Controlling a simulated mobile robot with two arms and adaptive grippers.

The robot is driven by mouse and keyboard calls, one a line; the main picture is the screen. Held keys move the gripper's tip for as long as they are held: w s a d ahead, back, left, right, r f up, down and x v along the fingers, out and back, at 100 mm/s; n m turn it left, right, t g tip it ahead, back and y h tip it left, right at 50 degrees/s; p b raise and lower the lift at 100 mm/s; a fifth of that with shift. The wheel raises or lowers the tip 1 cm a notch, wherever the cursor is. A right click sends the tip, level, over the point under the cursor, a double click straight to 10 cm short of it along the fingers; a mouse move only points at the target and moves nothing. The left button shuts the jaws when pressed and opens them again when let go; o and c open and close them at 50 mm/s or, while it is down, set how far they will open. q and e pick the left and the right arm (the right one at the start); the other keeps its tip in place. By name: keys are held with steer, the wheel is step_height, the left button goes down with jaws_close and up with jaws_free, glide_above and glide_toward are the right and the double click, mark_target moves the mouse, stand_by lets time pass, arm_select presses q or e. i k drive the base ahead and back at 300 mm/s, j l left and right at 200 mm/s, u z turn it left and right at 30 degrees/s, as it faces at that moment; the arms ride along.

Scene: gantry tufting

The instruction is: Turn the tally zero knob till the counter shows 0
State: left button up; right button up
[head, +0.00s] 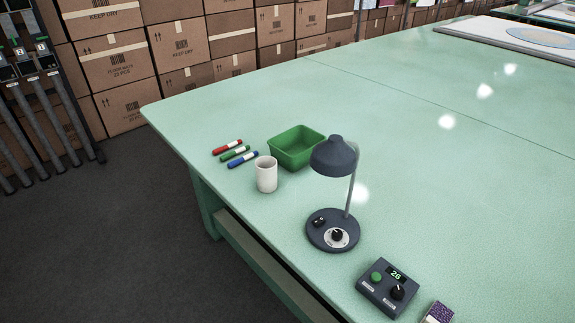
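The tally counter (387,287) is a dark grey box near the front edge of the green table, at the lower right of the head view. Its small display (397,274) shows green digits that read 26. A black knob (397,292) with a pointer mark sits below the display on the right of the box. A round green button (376,278) sits to its left. Small labels on the box are too small to read. Neither of my grippers is in view.
A dark desk lamp (334,231) with its own knob stands just beyond the counter. A white mug (266,174), a green bin (297,148) and three markers (235,153) lie further left. A small purple patterned box (438,312) is right of the counter. The table's right side is largely clear.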

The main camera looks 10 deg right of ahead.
mark_target(397, 292)
steer(key=l+z, duration=0.15)
steer(key=z, duration=0.35)
steer(key=l+z, duration=0.2)
steer(key=z, duration=0.3)
steer(key=k, duration=0.05)
